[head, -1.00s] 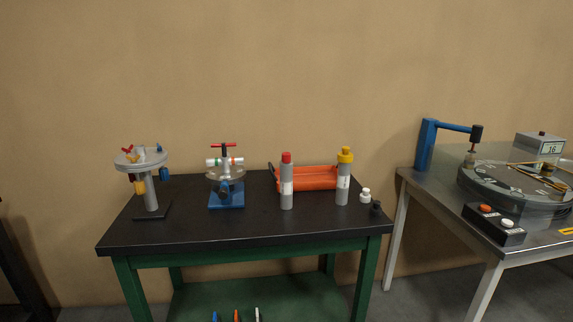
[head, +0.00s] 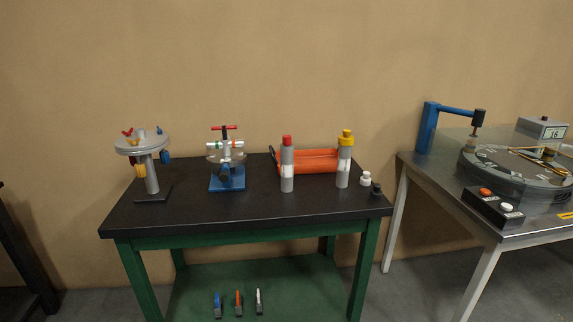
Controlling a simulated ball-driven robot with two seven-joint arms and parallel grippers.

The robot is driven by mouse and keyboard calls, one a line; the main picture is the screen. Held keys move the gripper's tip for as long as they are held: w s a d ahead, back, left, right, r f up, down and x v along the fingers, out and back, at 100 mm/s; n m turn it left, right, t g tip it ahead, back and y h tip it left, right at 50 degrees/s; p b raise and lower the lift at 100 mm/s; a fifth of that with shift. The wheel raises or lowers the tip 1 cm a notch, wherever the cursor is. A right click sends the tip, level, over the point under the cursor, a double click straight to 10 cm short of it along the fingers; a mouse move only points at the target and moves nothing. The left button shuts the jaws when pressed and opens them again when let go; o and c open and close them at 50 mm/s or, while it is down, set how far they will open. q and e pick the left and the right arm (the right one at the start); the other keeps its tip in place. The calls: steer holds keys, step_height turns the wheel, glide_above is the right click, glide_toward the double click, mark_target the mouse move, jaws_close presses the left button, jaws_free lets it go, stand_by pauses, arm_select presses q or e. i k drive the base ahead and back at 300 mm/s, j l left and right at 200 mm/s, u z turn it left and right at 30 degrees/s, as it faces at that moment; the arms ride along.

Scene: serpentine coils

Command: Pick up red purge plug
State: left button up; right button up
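No thing in the head view can be told for sure as the red purge plug. A grey cylinder (head: 287,175) stands upright on the black table with a red cap (head: 287,140) on top. A small red winged piece (head: 128,133) sits on the round grey disc stand (head: 151,148) at the table's left. A red T-handle (head: 223,127) tops the blue-based clamp device (head: 227,180). Neither of my grippers is in view.
The black-topped green table (head: 240,222) also holds a yellow-capped cylinder (head: 344,173), an orange tray or cradle (head: 308,160) and small white and black bottles (head: 366,178). A metal table (head: 430,180) stands right. The black table's front is clear.

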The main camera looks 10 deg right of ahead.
mark_target(286, 144)
steer(key=i+l, duration=0.15)
steer(key=i, duration=0.25)
steer(key=i+l, duration=0.2)
steer(key=i, duration=0.2)
steer(key=i+l, duration=0.15)
steer(key=i, duration=0.3)
steer(key=i+l, duration=0.2)
steer(key=i, duration=0.2)
